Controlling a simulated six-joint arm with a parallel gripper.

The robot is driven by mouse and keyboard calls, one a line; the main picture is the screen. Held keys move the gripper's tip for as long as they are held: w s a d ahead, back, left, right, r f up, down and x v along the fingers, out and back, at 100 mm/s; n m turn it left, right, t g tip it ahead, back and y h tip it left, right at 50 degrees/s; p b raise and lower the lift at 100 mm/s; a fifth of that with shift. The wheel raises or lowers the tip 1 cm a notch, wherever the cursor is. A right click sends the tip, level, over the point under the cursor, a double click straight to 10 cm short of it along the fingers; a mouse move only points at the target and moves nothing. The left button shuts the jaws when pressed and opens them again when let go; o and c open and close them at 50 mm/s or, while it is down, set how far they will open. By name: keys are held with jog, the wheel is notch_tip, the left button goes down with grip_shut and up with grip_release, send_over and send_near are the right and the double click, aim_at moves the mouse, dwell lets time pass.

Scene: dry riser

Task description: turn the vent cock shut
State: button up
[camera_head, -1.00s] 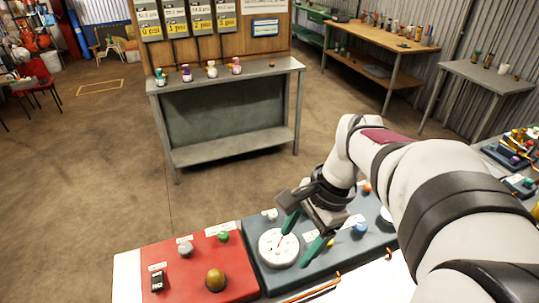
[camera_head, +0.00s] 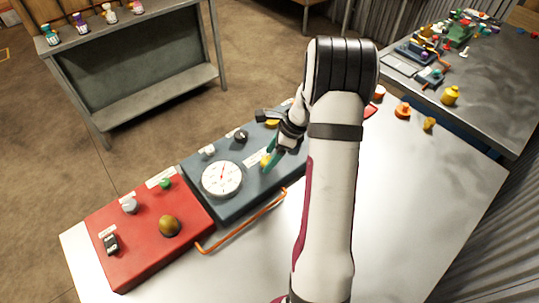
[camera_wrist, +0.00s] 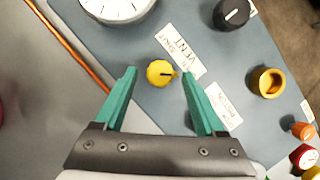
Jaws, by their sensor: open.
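The vent cock is a small yellow knob (camera_wrist: 160,73) with a dark line on its top, beside a label (camera_wrist: 179,50) reading VENT and SHUT. The line runs roughly across the picture toward the label. In the wrist view my gripper (camera_wrist: 159,75) is open, its green fingers apart on either side of the knob, with no clear contact. I cannot tell the fingertips' height over the panel. In the head view the knob (camera_head: 265,161) shows beside my gripper (camera_head: 271,155), partly hidden by it, on the blue-grey panel (camera_head: 240,202).
A white dial gauge (camera_head: 222,178) and a black knob (camera_head: 239,136) are near the cock. A yellow ring-shaped knob (camera_wrist: 268,82) lies to its right in the wrist view. An orange pipe (camera_head: 240,222) runs along the panel's front. A red panel (camera_head: 145,262) adjoins at left.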

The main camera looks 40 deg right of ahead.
jog(key=shift+a+f, duration=0.1)
jog(key=shift+f, duration=0.15)
jog(key=shift+c, duration=0.4)
grip_shut()
